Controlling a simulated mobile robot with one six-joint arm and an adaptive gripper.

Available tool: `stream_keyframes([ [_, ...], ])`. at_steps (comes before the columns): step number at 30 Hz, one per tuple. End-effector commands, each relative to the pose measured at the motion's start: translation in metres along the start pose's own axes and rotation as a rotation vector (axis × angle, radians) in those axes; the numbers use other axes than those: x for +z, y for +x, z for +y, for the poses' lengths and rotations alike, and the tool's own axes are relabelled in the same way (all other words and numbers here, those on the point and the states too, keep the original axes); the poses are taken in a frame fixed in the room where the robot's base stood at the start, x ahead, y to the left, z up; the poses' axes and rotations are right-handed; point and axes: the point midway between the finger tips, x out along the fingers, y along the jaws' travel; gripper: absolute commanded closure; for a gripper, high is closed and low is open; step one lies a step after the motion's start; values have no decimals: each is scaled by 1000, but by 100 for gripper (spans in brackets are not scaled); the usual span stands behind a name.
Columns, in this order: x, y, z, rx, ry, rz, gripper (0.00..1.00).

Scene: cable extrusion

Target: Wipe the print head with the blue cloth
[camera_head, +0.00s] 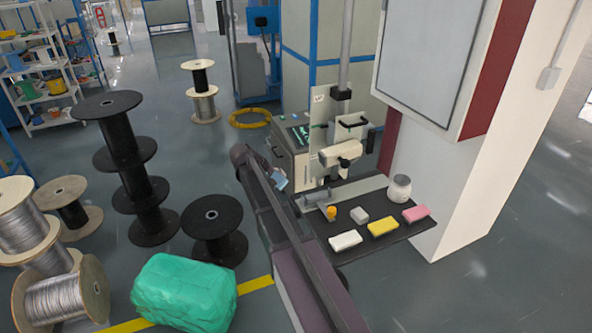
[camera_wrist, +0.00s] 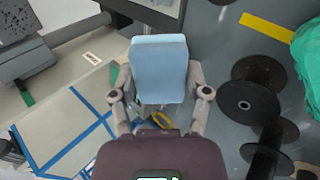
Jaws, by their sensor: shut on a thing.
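My gripper (camera_wrist: 160,95) is shut on the blue cloth (camera_wrist: 160,65), a light blue block-like pad held between the two fingers. In the head view the cloth (camera_head: 281,184) shows small at the end of my arm, just left of the printer stand, and my arm partly hides my gripper. The print head (camera_head: 345,152) looks like the off-white unit on the upright post, right of the cloth and apart from it. In the wrist view a dark grey machine part (camera_wrist: 27,60) is at the left, apart from the cloth; I cannot tell whether it is the print head.
A dark shelf (camera_head: 395,228) below the print head holds white, grey, yellow and pink blocks, an orange item and a white jar (camera_head: 399,188). A printer cabinet with a screen (camera_head: 292,140) stands behind. Black spools (camera_head: 213,228) and a green wrapped bundle (camera_head: 184,291) are at the left.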

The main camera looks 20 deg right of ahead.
Motion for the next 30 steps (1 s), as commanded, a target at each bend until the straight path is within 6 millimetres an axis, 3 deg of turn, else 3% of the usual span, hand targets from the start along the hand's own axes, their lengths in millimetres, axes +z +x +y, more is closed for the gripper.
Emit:
stream_keyframes([
  [6,8,7,22,249,33,-43,77],
  [18,22,-2,65,706,58,-119,77],
  [30,29,-19,79,953,46,-139,77],
])
